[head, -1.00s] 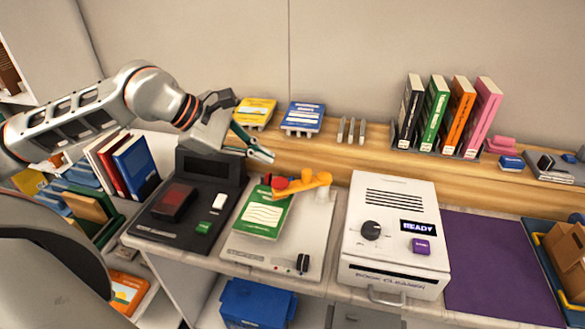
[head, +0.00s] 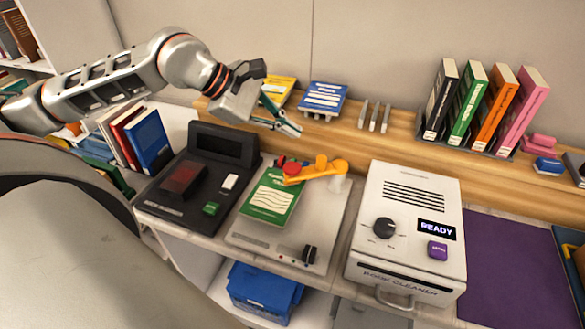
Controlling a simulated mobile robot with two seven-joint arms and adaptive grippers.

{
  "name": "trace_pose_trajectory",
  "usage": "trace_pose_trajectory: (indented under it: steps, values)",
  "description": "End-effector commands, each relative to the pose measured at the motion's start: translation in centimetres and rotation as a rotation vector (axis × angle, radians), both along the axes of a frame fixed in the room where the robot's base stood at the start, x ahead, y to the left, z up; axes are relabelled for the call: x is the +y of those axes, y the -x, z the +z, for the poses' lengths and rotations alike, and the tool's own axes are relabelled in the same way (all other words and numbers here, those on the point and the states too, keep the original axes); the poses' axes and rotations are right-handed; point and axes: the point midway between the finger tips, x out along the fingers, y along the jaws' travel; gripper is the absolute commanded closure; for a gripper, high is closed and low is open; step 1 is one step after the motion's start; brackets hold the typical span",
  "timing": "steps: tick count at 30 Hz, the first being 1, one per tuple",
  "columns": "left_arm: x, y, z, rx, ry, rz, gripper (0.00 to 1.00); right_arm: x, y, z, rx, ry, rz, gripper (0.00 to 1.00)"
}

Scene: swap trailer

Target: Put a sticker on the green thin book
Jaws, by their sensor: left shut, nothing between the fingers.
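A thin green book (head: 271,197) with a white label area on its cover lies flat on a pale device plate (head: 318,228). A yellow-orange arm with a red end (head: 318,168) reaches over the book's upper edge. Another green book (head: 468,104) stands upright in the rack at the right. My left gripper (head: 291,128) is above and behind the lying book, shut and empty, apart from it. Stickers cannot be made out for certain; a yellow pad (head: 279,88) and a blue pad (head: 323,97) sit on small stands on the wooden shelf. My right gripper is not in view.
A black scanner-like device (head: 190,188) stands left of the plate. A white book cleaner (head: 407,215) reading READY stands right of it, beside a purple mat (head: 505,262). Upright books (head: 150,140) stand at the left. A blue bin (head: 262,290) sits below.

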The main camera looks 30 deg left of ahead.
Motion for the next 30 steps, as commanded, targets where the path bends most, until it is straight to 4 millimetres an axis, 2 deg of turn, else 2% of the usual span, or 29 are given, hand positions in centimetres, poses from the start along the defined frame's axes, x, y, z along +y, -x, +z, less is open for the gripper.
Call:
trace_pose_trajectory:
  steps: [1,3,15,20,30]
  values:
    - [0.0,0.0,-1.2,0.005,0.0,0.0,1.0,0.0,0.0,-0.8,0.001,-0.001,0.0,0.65]
    - [0.0,0.1,-2.3,0.007,-0.001,0.0,1.0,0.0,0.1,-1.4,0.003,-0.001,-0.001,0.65]
    - [0.0,0.0,-7.0,0.005,-0.002,-0.001,1.0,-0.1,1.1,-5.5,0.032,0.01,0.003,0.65]
    - [0.0,0.0,-7.7,0.006,-0.001,0.0,1.0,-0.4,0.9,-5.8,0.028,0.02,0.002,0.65]
    - [0.0,0.0,-7.6,0.002,0.0,0.0,1.0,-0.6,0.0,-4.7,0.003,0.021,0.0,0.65]
